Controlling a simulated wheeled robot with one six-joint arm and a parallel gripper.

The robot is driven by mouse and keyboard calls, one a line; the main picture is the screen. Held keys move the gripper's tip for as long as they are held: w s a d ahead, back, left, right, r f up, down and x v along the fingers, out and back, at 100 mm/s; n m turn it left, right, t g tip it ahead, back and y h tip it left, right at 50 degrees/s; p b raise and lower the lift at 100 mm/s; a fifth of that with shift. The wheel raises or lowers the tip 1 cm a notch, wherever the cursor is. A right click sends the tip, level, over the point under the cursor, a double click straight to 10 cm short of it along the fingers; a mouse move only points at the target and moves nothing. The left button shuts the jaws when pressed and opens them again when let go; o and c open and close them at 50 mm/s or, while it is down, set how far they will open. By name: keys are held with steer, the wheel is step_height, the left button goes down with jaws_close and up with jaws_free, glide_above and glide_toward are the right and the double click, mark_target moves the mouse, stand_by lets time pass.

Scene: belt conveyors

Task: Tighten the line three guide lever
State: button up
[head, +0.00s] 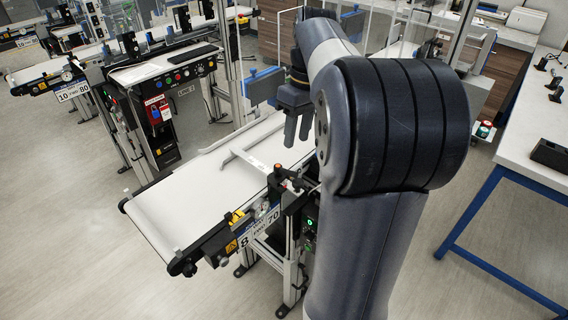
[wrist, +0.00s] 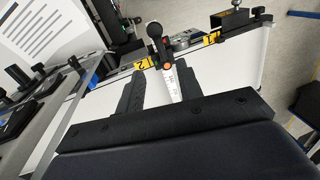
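My gripper (head: 297,132) points down over the near conveyor's white belt (head: 185,205) in the head view. In the wrist view its two dark fingers (wrist: 160,80) stand apart with nothing held between them. In the head view a dark post with an orange tip (head: 278,169) stands at the belt's right edge, below and left of my gripper. I cannot read a line-three label or tell how tight the lever is.
A light guide rail (head: 245,158) lies over the near belt. A plate reading 8 and 70 (head: 258,226) hangs on its front side. Another conveyor with a 10 and 80 plate (head: 74,91) stands back left. A blue-legged table (head: 500,170) is at right. The left floor is open.

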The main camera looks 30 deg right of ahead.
mark_target(287, 173)
steer(key=f, duration=0.3)
steer(key=a+f, duration=0.1)
steer(key=f, duration=0.5)
steer(key=shift+s+a, duration=0.3)
steer(key=shift+a, duration=0.05)
steer(key=shift+r, duration=0.1)
steer(key=shift+c, duration=0.3)
jaws_close()
